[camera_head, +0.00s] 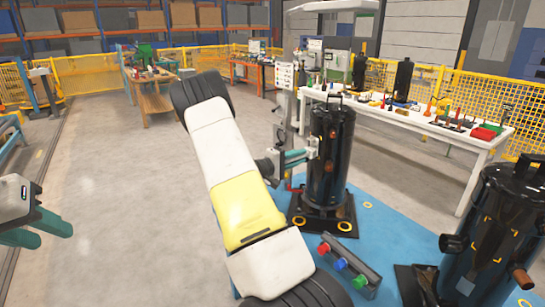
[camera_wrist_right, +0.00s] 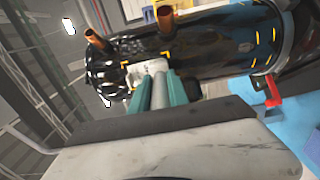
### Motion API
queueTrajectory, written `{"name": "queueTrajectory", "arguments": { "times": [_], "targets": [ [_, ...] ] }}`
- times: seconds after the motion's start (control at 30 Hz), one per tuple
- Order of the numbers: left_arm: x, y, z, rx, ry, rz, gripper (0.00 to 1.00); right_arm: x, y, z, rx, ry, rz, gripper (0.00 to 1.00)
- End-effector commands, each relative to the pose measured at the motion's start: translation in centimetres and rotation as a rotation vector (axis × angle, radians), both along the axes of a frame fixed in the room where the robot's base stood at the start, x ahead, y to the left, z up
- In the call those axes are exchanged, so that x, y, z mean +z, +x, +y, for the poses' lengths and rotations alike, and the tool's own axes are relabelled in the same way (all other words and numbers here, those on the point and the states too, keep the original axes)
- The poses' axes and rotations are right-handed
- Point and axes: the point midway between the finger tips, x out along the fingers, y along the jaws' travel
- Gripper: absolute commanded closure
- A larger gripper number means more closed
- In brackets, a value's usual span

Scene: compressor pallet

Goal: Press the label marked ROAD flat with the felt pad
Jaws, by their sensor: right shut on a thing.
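A black upright compressor (camera_head: 330,160) stands on a dark base on the blue pallet. A small white label (camera_head: 312,146) is on its side; it also shows in the right wrist view (camera_wrist_right: 148,68), inside yellow corner marks. Its print is not legible. My right gripper (camera_head: 304,156) is at the compressor's side, by the label. In the right wrist view its teal fingers are shut on a grey round piece, seemingly the felt pad (camera_wrist_right: 159,92), whose far end reaches the label's lower edge in the picture. Contact cannot be told. My left gripper (camera_head: 52,234) is open and empty at far left.
A second black compressor (camera_head: 495,235) stands at the right. A box with red, blue and green buttons (camera_head: 350,266) is at the pallet's front. A white table (camera_head: 430,130) with many small items stands behind. Copper stubs (camera_wrist_right: 166,20) stick out near the label.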

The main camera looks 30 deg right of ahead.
Motion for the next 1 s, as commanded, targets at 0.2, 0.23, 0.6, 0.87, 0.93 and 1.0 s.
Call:
{"name": "queueTrajectory", "arguments": {
  "times": [0.2, 0.23, 0.6, 0.87, 0.93, 1.0],
  "targets": [
    [0.0, 0.0, 0.0, 0.0, 0.0, 0.0, 0.64, 0.0, 0.0, -0.3, 0.0, -0.001, 0.0, 1.0],
    [0.0, 0.0, 0.0, 0.0, 0.0, 0.0, 0.64, 0.0, 0.0, -0.3, 0.0, -0.001, 0.0, 1.0],
    [0.0, 0.0, 0.0, 0.0, 0.0, 0.0, 0.64, 0.1, 0.0, -0.3, 0.0, -0.001, 0.0, 1.0],
    [0.0, 0.0, 0.0, 0.0, 0.0, 0.0, 0.64, 0.0, 0.0, 1.3, 0.002, 0.0, -0.001, 1.0],
    [0.0, 0.0, 0.0, 0.0, 0.0, 0.0, 0.64, 0.0, -0.1, 1.9, 0.001, 0.0, -0.001, 1.0],
    [0.0, 0.0, 0.0, 0.0, 0.0, 0.0, 0.64, 0.0, -0.1, 2.4, 0.002, -0.001, 0.0, 1.0]
  ]
}}
